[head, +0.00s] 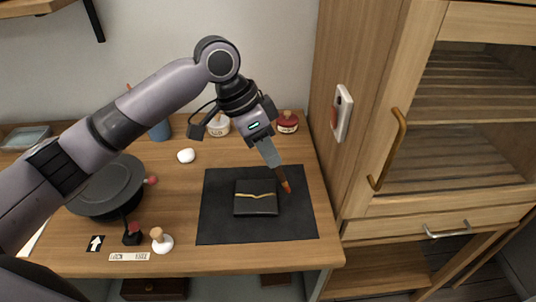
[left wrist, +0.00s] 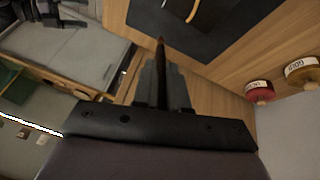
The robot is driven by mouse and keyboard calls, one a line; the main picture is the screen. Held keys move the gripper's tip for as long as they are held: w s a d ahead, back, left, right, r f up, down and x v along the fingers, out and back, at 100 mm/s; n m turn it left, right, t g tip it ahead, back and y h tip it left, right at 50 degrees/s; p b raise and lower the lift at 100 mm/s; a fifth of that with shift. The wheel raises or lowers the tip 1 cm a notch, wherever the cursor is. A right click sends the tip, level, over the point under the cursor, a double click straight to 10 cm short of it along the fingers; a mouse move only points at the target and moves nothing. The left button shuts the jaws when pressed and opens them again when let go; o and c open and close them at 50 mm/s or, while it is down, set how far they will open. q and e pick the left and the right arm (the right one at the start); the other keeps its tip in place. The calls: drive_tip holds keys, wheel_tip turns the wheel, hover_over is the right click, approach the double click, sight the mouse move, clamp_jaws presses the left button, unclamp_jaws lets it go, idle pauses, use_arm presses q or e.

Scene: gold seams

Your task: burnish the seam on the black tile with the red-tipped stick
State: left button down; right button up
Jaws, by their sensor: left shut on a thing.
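The black tile (head: 256,208) lies flat on a dark mat (head: 218,225), with a wavy gold seam (head: 255,196) across it. My left gripper (head: 270,160) is shut on the red-tipped stick (head: 282,178), which points down and to the right. The stick's tip is over the mat, just right of the tile's upper right corner. It looks apart from the seam; its height above the mat is hard to tell. In the left wrist view the stick (left wrist: 160,60) shows as a dark shaft between the fingers. My right gripper is not in view.
A round dark turntable (head: 105,188) and a white-based stamp (head: 161,241) are on the left. A wooden cabinet (head: 380,130) bounds the right.

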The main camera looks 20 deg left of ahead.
use_arm(q)
drive_tip(key=shift+r, duration=1.75)
